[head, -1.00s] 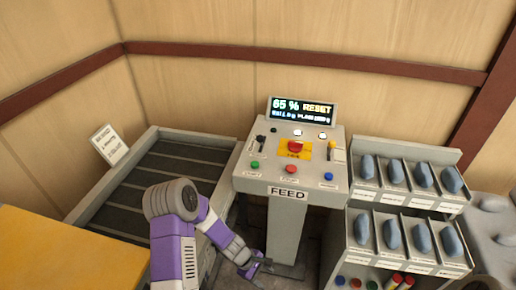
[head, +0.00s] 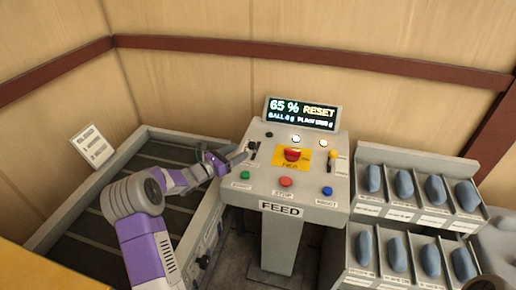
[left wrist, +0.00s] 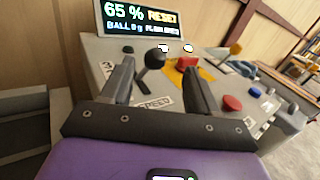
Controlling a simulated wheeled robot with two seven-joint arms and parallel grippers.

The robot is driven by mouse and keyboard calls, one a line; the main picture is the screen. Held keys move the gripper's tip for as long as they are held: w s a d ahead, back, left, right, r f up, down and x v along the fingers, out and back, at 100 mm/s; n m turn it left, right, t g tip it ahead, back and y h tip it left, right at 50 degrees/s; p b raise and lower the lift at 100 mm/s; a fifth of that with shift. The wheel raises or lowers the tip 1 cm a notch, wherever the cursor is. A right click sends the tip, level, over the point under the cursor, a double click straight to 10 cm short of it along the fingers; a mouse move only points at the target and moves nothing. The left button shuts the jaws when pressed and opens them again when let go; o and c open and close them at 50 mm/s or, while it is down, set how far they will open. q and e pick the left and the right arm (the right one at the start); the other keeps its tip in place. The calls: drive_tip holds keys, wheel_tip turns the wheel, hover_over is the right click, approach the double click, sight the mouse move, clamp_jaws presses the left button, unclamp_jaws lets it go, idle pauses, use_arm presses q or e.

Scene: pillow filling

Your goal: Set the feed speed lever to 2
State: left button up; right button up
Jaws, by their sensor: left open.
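The feed speed lever (head: 253,146) is a small black lever at the left side of the grey FEED console (head: 328,209). In the left wrist view its round black knob (left wrist: 155,57) stands between my two fingers, with a "SPEED" label (left wrist: 154,103) below it. A "3" shows at the left of the scale; the lever's exact setting cannot be read. My left gripper (head: 239,156) is open at the console's left edge, and its fingers (left wrist: 158,72) straddle the lever without visibly closing on it.
The console's screen (head: 300,113) reads 65 % RESET. A red button on a yellow plate (head: 291,155), a yellow-topped lever (head: 333,160) and green, red and blue buttons (head: 286,182) share the panel. Racks of blue-grey pieces (head: 403,185) stand right; a slatted conveyor (head: 172,155) lies left.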

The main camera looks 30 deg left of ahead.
sight(253, 146)
use_arm(q)
drive_tip(key=shift+w+f+b, duration=0.15)
drive_tip(key=shift+f+b, duration=0.2)
drive_tip(key=shift+f, duration=0.4)
drive_tip(key=shift+w+d+f, duration=0.1)
drive_tip(key=shift+w+f, duration=0.15)
drive_tip(key=shift+w, duration=0.2)
drive_tip(key=shift+w+f, duration=0.2)
drive_tip(key=shift+w, duration=0.25)
drive_tip(key=shift+w+d+r, duration=0.15)
drive_tip(key=shift+w+d, duration=0.05)
drive_tip(key=shift+w, duration=0.15)
drive_tip(key=shift+x, duration=2.95)
clamp_jaws()
